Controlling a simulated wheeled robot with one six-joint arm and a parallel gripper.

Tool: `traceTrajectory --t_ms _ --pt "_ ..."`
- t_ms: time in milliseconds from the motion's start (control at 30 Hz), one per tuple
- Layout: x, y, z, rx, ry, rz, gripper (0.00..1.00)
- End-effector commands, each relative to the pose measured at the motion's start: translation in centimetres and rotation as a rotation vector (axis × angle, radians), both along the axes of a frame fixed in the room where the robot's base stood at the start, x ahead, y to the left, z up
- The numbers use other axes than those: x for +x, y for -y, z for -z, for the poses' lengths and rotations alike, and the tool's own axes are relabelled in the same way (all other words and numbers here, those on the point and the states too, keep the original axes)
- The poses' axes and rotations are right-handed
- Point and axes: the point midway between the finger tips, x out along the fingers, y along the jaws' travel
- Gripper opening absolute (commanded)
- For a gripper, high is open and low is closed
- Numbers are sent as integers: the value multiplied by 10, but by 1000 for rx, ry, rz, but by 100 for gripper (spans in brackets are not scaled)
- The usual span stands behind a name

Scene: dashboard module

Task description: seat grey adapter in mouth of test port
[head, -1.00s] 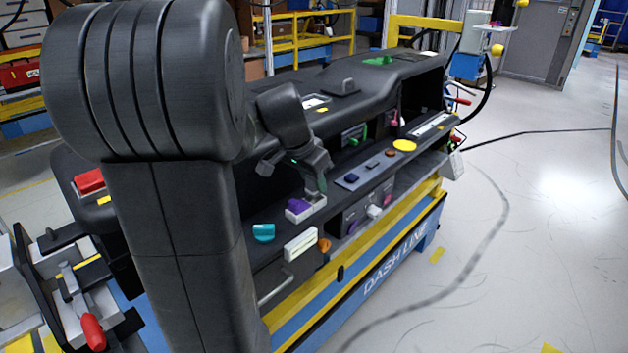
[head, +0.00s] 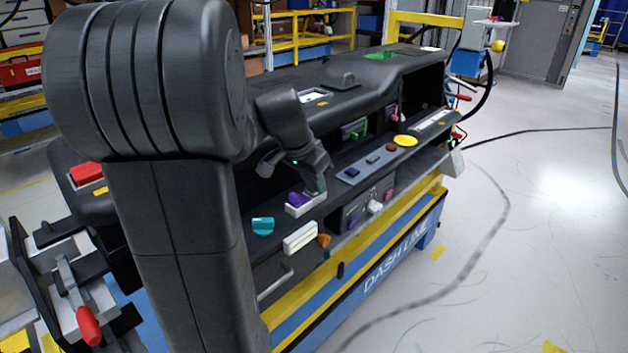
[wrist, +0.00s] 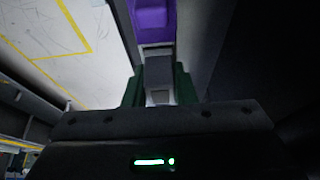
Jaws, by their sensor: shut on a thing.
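My gripper (wrist: 158,90) has dark green fingers shut on a grey block, which I take to be the grey adapter (wrist: 159,70). In the head view my gripper (head: 316,188) points down at the right end of a small white holder (head: 303,208) on the dashboard's shelf. A purple piece (head: 298,199) sits in this holder, left of the fingers. It also shows in the wrist view (wrist: 154,16), just beyond the adapter. The fingers hide the adapter in the head view. I cannot tell which opening is the test port, nor whether the adapter touches anything.
The shelf also carries a teal knob (head: 263,226), a white box (head: 300,238), an orange knob (head: 323,240) and a yellow disc (head: 405,141). A lower panel has a white connector (head: 375,207). The dark dashboard overhang (head: 375,75) is close behind my gripper.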

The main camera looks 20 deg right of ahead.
Motion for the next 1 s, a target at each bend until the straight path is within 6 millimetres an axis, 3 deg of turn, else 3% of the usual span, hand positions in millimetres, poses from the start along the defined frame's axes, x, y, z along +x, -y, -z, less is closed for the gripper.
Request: traceTrajectory --t_ms 33,167,567,1000 --pt "0 0 1 0 0 0 26" --pt "0 0 1 0 0 0 49" --pt "-1 -3 -8 -1 2 -1 49" --pt "-14 -36 -94 -2 4 -2 49"
